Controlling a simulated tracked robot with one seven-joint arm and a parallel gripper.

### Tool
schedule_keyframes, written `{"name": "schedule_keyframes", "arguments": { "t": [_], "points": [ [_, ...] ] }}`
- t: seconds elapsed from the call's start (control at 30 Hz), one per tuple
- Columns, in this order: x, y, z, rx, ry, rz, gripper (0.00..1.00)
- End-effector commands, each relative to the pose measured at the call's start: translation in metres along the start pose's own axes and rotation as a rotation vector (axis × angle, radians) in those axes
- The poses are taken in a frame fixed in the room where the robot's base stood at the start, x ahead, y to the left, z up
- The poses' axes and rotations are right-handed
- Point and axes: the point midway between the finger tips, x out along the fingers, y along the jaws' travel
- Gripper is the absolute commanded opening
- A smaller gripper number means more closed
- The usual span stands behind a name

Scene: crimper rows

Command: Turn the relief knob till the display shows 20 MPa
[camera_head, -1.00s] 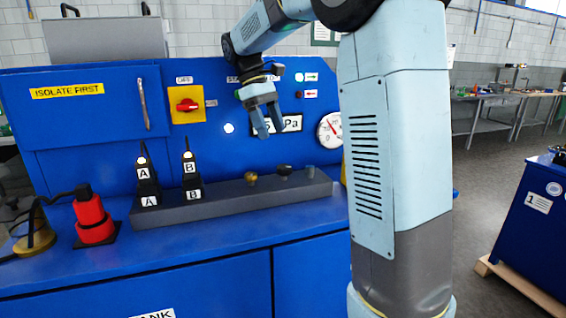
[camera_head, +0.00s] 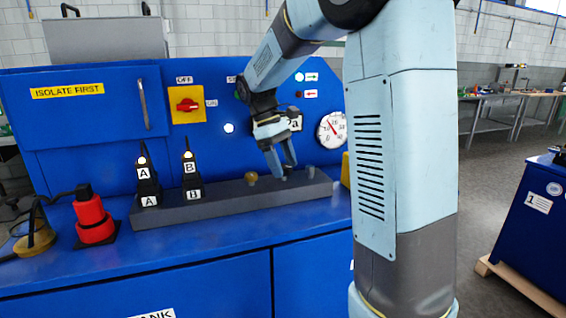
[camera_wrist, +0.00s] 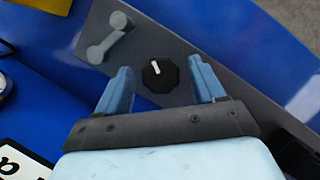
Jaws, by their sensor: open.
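The relief knob (camera_wrist: 160,75) is a black round knob with a white pointer mark, on the grey manifold bar. In the wrist view it sits between and a little beyond the fingertips of my gripper (camera_wrist: 158,78), which is open and empty. In the head view my gripper (camera_head: 283,176) points down just above the bar (camera_head: 225,203) and hides the knob. The display (camera_head: 296,123) is mostly covered by my arm; only its right end with an "a" shows, so its number cannot be read. The round gauge (camera_head: 332,130) is to its right.
A brass-coloured knob (camera_head: 251,178) stands left of my gripper. A grey lever (camera_wrist: 105,38) lies on the bar near the knob. A red and yellow switch (camera_head: 187,105) is on the blue panel.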

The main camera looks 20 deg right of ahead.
Motion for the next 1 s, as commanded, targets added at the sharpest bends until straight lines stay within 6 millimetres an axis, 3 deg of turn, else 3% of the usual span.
{"name": "schedule_keyframes", "arguments": {
  "t": [0.07, 0.63, 1.0],
  "points": [
    [-0.0001, 0.0, 0.0, 0.0, 0.0, 0.0, 0.67],
    [-0.0004, 0.0001, 0.0, 0.0, 0.0, 0.0, 0.13],
    [-0.0007, 0.0007, 0.0002, 0.067, 0.0, -0.028, 0.13]
  ]
}}
